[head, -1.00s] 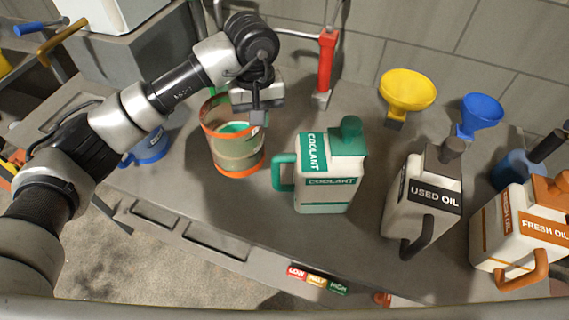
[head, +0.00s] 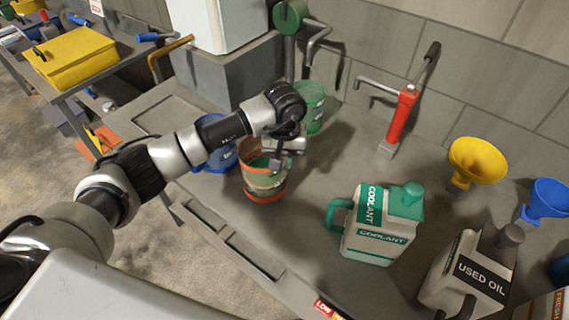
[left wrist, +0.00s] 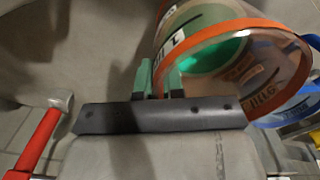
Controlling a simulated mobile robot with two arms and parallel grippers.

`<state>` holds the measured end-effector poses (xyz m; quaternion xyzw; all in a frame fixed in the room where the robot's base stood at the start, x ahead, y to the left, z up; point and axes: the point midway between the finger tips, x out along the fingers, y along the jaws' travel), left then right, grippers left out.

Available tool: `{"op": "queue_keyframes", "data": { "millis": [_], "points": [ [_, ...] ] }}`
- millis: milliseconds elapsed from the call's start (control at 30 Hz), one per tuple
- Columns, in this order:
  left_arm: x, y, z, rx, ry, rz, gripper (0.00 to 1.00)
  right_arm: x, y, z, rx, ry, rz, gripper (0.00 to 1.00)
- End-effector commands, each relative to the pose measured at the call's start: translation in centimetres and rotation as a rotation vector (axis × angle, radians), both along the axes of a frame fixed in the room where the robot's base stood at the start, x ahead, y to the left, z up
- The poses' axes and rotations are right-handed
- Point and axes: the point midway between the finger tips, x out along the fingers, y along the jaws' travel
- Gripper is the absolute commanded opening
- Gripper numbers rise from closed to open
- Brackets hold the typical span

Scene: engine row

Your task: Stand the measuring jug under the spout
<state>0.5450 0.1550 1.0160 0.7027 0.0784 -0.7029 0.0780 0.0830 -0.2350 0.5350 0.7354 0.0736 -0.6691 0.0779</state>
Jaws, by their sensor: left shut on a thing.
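The measuring jug (head: 265,186), clear with an orange rim and base and green inside, is at the left part of the bench in the head view. My left gripper (head: 278,165) is shut on its right side near the rim. The left wrist view shows the jug's open orange rim (left wrist: 262,27) close to the fingers (left wrist: 158,80). I cannot tell whether its base touches the bench. A red hand pump (head: 402,112) with a grey spout (head: 377,87) stands to the right. A green fixture (head: 290,15) with a bent grey pipe (head: 318,38) is behind. My right gripper is not seen.
A blue jug (head: 213,160) is close on the jug's left, and a green container (head: 313,105) stands behind it. The coolant can (head: 375,230), used oil can (head: 470,275) and yellow funnel (head: 477,160) are to the right. Bare bench lies before the pump.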

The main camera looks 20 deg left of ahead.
Motion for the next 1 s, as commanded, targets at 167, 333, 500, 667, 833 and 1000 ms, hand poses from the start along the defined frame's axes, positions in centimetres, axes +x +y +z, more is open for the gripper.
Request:
{"op": "queue_keyframes", "data": {
  "millis": [167,333,500,667,833,1000],
  "points": [
    [0.0,0.1,-1.4,-0.001,0.002,0.001,0.00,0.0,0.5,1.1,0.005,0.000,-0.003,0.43],
    [0.1,0.1,-3.5,-0.002,0.000,0.001,0.00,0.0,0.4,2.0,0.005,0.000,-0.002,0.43],
    [0.1,0.1,-4.0,-0.001,-0.004,0.000,0.00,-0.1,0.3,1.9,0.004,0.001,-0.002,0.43],
    [0.1,0.1,-4.0,-0.001,-0.004,0.000,0.00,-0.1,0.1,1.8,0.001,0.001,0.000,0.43],
    [0.1,0.1,-4.3,-0.001,-0.001,0.000,0.14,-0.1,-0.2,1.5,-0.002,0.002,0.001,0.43],
    [0.0,0.1,-4.3,-0.001,-0.001,0.000,0.34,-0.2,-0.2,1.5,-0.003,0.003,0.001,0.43]
  ]
}}
